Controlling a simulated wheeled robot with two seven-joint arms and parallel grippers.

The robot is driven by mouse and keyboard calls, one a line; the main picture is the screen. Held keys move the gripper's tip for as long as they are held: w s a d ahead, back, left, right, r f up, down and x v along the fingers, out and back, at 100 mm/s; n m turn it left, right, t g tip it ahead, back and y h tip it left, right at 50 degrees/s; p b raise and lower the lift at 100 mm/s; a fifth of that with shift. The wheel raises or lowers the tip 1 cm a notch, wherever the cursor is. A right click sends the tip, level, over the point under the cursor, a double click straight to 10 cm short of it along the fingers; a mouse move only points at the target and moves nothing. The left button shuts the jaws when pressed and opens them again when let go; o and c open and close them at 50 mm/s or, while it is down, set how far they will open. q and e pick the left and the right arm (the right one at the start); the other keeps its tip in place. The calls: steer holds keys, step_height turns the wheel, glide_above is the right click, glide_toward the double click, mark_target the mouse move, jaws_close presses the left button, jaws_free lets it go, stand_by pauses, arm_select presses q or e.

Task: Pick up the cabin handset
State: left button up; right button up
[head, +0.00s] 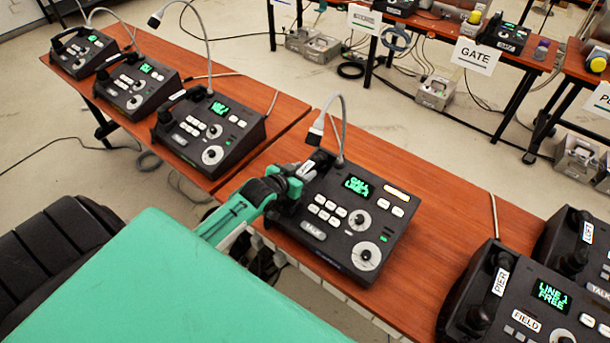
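A dark phone console (345,225) stands on the wooden table in the middle of the head view, with a lit green screen, white buttons, two dials and a gooseneck microphone. Its dark handset lies along the left side, with a small white label (307,169) too small and tilted to read, so I cannot confirm that it says cabin. My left gripper (287,185) is at this handset and covers much of it. Whether its fingers are closed around the handset is hidden. My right gripper is not in view.
Several similar consoles stand on the table at upper left (210,130). At lower right are a console labelled FIELD with a PIER handset (490,290) and one with a LOFT handset (573,240). Bare tabletop (440,215) lies right of the middle console. A GATE sign (477,56) hangs behind.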

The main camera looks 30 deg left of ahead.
mark_target(302, 172)
arm_select(q)
steer(key=c, duration=0.8)
steer(key=shift+o, duration=0.2)
step_height(302, 172, up, 10)
steer(key=b, duration=0.2)
